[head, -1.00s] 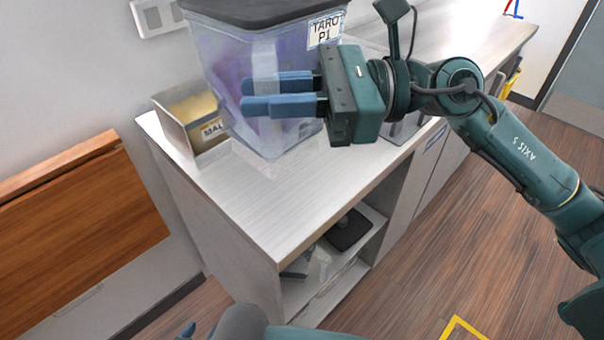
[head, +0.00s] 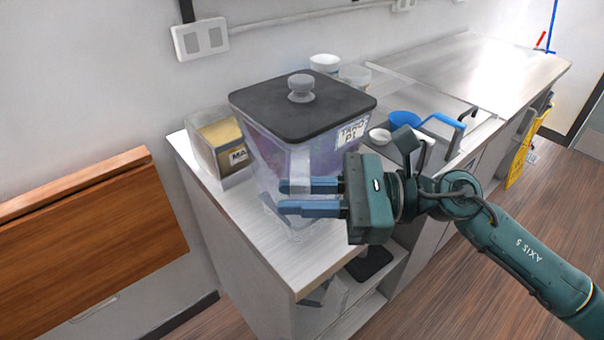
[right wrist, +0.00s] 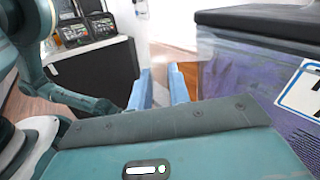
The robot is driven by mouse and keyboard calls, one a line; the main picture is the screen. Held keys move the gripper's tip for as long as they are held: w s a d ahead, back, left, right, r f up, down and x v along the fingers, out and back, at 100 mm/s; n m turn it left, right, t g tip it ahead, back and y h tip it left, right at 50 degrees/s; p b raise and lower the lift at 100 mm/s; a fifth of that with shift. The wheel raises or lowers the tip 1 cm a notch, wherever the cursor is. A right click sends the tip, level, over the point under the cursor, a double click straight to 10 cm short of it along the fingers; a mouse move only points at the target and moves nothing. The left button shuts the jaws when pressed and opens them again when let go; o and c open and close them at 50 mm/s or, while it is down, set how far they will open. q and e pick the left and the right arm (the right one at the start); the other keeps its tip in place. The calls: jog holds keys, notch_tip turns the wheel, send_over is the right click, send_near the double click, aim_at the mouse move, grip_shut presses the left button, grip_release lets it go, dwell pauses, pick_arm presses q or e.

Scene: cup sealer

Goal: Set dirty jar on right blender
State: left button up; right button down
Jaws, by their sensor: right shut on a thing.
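My right gripper (head: 282,197) is in front of the taro container, its blue fingers pointing left. It is shut on a clear, see-through thing, most likely the dirty jar (head: 299,166), whose outline is faint against the purple behind it. I cannot make out dirt on it or whether it touches the counter. The right wrist view shows the fingers (right wrist: 160,90) close together, with the taro container to their right. I cannot make out the right blender in these views. My left gripper is out of view.
The taro container (head: 300,108), black-lidded with purple contents, stands on the counter (head: 225,205). A clear box with yellow contents (head: 222,145) is left of it. The counter's near left corner is bare.

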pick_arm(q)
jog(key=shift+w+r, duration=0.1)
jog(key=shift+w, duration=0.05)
pick_arm(e)
jog(key=shift+r, duration=0.15)
jog(key=c, duration=1.7)
grip_release()
jog(key=shift+f, duration=0.3)
jog(key=shift+c, duration=0.2)
jog(key=o, duration=0.4)
jog(key=shift+r, duration=0.2)
pick_arm(q)
jog(key=b, duration=0.1)
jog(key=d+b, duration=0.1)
jog(key=b, duration=0.1)
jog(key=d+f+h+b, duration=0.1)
jog(key=b, duration=0.1)
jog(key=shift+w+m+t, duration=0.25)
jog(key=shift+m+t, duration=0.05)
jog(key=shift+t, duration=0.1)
pick_arm(e)
jog(key=d, duration=0.8)
jog(key=s+d, duration=0.1)
jog(key=d, duration=0.3)
